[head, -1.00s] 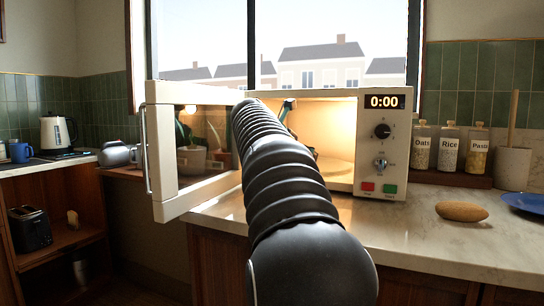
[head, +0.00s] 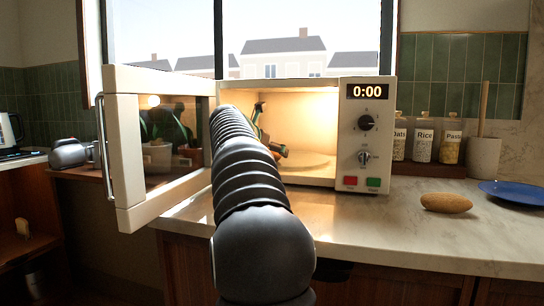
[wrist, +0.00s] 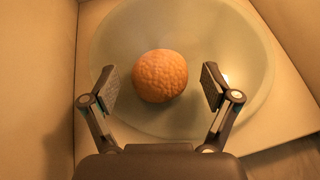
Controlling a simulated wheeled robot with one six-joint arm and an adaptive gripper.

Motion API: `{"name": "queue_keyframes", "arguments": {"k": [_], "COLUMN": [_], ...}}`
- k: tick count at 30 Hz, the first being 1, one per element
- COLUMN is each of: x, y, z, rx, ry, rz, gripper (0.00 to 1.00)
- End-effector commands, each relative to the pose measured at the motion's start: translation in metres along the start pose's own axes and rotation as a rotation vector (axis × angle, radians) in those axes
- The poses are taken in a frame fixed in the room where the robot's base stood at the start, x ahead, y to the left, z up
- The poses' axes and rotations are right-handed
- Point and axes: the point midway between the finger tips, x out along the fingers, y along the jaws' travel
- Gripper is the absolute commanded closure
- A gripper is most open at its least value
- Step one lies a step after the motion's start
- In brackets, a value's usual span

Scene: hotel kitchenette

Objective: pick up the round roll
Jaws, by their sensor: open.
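The round roll (wrist: 160,75) is brown with a bumpy crust and sits on the glass turntable (wrist: 240,60) inside the open microwave (head: 360,110). My gripper (wrist: 160,86) is open and empty. In the wrist view its two fingers stand to the left and right of the roll, with a gap on each side. How far the fingertips are above or short of the roll is hard to tell. In the head view my arm reaches into the lit cavity and hides much of it; only a small orange-brown patch shows by the gripper.
The microwave door (head: 125,150) stands open at the left. The cavity walls are close around my gripper. An oblong brown roll (head: 446,202) and a blue plate (head: 515,192) lie on the counter at the right, before jars (head: 423,142).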

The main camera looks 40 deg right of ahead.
Motion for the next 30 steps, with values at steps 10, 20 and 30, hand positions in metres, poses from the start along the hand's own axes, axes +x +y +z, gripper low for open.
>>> {"name": "queue_keyframes", "arguments": {"k": [10, 20, 30], "x": [0.0045, 0.0044, 0.0011], "y": [0.0001, 0.0001, 0.0008], "z": [0.0002, 0.0002, 0.0057], "rx": [0.0, 0.0, -0.001], "ry": [0.0, 0.0, 0.0], "rz": [0.001, 0.001, 0.002], "gripper": [0.33, 0.81, 0.81]}}
